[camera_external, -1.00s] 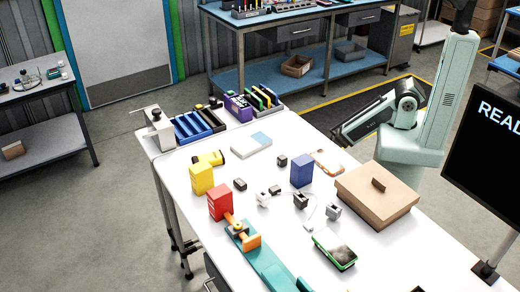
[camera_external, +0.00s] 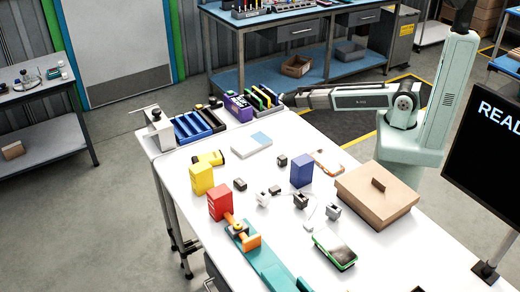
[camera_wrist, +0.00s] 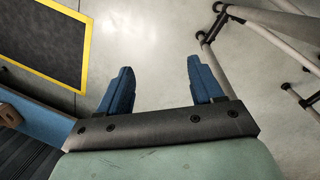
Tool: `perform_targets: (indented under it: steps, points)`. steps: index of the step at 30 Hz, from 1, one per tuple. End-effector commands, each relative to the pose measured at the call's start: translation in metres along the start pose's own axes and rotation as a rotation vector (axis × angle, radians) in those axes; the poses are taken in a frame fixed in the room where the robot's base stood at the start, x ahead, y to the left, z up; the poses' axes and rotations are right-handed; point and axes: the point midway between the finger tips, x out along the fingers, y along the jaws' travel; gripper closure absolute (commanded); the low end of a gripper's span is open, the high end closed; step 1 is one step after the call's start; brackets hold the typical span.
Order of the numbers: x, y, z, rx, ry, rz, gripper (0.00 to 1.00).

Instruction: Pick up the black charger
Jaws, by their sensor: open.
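Several small dark and pale blocks lie on the white table. Dark ones are a block (camera_external: 240,184) near the yellow carton, a block (camera_external: 282,160) behind the blue carton, and a block (camera_external: 300,201) in front of it. I cannot tell for sure which is the black charger. My gripper shows in the wrist view (camera_wrist: 159,68) with its two blue fingers apart and nothing between them. It is off the table, facing the floor. No charger shows in the wrist view.
Yellow (camera_external: 201,179), red (camera_external: 220,203) and blue (camera_external: 302,170) cartons stand on the table (camera_external: 290,240). A brown box (camera_external: 377,194) is at the right. A green-edged device (camera_external: 335,249) lies in front. A monitor (camera_external: 490,130) stands at the right edge.

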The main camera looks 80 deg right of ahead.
Motion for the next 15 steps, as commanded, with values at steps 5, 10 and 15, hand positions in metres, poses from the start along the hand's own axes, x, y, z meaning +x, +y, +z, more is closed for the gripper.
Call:
perform_targets:
  steps: [5,10,15]
  points:
    - [-0.054,0.043,-0.049,0.040,0.075,0.025,0.34]
    - [-0.110,0.076,-0.083,0.057,0.141,0.042,0.34]
    - [-0.173,0.088,-0.111,0.036,0.212,0.042,0.34]
